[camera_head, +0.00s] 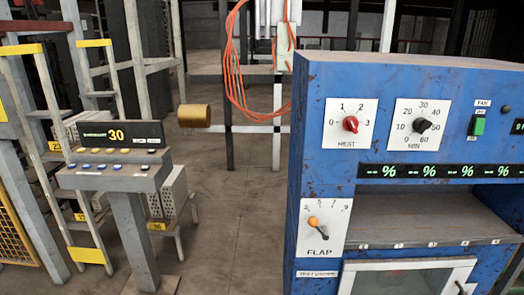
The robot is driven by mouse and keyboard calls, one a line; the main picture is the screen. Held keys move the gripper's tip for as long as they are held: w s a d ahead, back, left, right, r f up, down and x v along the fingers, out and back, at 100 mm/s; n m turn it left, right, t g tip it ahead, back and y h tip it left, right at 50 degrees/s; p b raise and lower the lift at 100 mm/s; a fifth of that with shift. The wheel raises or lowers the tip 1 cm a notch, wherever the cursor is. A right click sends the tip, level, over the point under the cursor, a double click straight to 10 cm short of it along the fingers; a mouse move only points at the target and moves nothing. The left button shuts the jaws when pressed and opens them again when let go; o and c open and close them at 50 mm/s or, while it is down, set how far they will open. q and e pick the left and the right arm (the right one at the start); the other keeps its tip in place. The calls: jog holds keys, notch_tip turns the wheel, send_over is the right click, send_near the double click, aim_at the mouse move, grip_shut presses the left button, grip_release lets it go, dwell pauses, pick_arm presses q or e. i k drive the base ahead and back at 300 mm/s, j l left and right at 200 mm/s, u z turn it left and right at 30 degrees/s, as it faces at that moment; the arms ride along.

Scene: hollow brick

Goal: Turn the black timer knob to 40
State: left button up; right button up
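The black timer knob (422,126) sits on a white square dial plate (403,142) marked MIN, on the upper front of a blue machine (385,84). The numbers 0 to 60 run around the knob, with 30 at the top and 40 at the upper right. The knob is too small for me to tell surely which number it points at. Neither of my grippers is in view, and nothing touches the knob.
Left of the timer is a red HEAT knob (350,124); right is a green FAN switch (478,125). An orange-tipped FLAP lever (314,223) is below. A console (115,170) with a display reading 30 stands left. Floor between is clear.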

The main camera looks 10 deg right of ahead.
aim_at(421, 126)
jog(key=z, duration=1.55)
